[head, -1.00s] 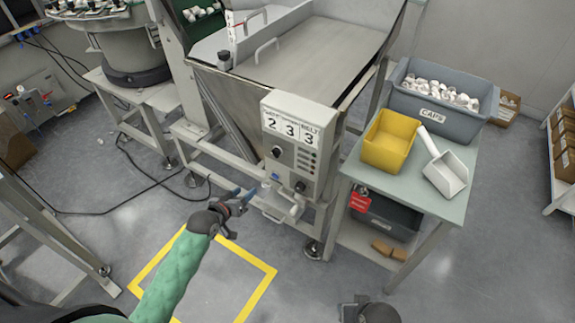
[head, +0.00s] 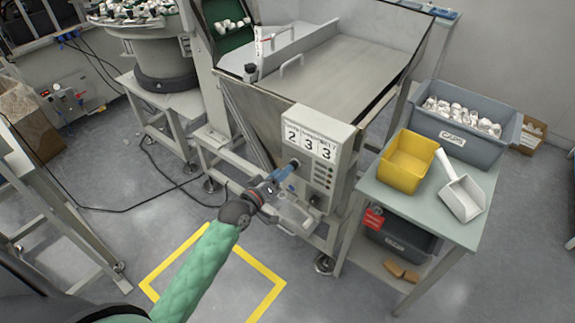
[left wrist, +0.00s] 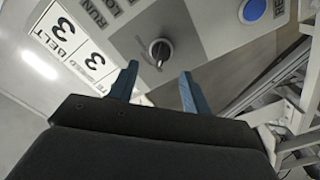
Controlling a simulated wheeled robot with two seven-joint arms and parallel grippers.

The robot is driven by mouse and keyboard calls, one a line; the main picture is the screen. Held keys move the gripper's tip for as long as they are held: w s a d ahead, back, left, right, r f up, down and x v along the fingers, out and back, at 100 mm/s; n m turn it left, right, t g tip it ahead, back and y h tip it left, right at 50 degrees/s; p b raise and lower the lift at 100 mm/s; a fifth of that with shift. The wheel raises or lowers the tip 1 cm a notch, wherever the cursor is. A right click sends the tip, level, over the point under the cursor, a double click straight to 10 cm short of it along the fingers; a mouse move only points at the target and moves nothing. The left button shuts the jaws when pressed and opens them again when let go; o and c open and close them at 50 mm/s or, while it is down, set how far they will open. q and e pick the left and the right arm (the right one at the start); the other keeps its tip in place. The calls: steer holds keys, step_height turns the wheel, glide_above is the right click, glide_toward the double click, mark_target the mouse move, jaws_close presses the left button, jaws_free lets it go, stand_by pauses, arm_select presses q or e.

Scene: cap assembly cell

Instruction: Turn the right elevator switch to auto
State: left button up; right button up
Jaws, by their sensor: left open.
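The control box (head: 318,165) on the front of the metal hopper has a display reading 2 3 3. A dark rotary switch (head: 294,162) sits at its upper left, and a second dark knob (head: 315,200) at its lower right. My left gripper (head: 286,172) is open, with its blue fingertips close to the upper switch. In the left wrist view, a black switch knob (left wrist: 160,50) with a silver collar lies just beyond and between the spread fingertips (left wrist: 158,73); contact cannot be told. Lettering near it reads RUN. The elevator label is not readable. My right gripper is out of view.
A blue button (left wrist: 254,10) is near the knob. A side table (head: 425,205) at right holds a yellow bin (head: 405,170), a white scoop (head: 462,195) and a grey caps crate (head: 455,130). Yellow floor tape (head: 265,275) marks clear floor.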

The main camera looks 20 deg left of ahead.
mark_target(294, 166)
arm_select(q)
steer(key=x, duration=0.3)
steer(key=shift+w+d+p, duration=0.15)
steer(key=shift+w+p, duration=0.15)
steer(key=shift+w, duration=0.05)
steer(key=c, duration=1)
